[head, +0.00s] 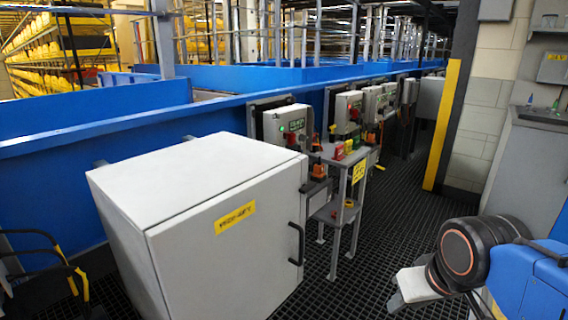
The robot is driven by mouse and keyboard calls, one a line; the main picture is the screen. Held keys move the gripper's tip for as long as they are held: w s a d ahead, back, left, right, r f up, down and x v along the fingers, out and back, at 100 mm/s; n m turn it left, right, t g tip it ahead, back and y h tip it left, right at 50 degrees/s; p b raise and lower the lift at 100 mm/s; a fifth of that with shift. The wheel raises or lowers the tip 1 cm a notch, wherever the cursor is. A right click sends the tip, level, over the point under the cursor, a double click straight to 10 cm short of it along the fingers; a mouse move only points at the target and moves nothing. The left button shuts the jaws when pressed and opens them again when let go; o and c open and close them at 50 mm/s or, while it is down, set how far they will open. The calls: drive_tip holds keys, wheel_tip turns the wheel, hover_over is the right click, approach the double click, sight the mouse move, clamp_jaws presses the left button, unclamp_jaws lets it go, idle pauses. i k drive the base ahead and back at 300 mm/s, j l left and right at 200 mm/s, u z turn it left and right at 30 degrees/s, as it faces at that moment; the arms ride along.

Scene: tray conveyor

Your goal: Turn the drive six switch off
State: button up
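Grey control boxes hang in a row along the blue conveyor side. The nearest box (289,122) has a green light, a green label and a red part low on its front. A second box (348,110) and a third box (373,103) stand farther along. The labels are too small to read, so I cannot tell which box carries the drive six switch. My gripper (400,296) is at the lower right, partly seen beyond my arm's black joint. It is well apart from the boxes, and its fingers do not show clearly.
A large grey cabinet (200,255) with a yellow label fills the near left. A small grey stand (333,160) with red, yellow and green items stands before the boxes. A yellow-edged post (441,125) rises at right. Dark grated floor (385,220) is open between.

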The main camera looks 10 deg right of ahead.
sight(359, 121)
drive_tip(key=i+l, duration=0.3)
drive_tip(key=l, duration=0.15)
drive_tip(key=i+l, duration=0.25)
drive_tip(key=l, duration=0.15)
drive_tip(key=i+l, duration=0.3)
drive_tip(key=l, duration=0.15)
drive_tip(key=i+l, duration=0.3)
drive_tip(key=l+u, duration=0.25)
drive_tip(key=l, duration=0.8)
drive_tip(key=l+u, duration=0.25)
drive_tip(key=l, duration=0.8)
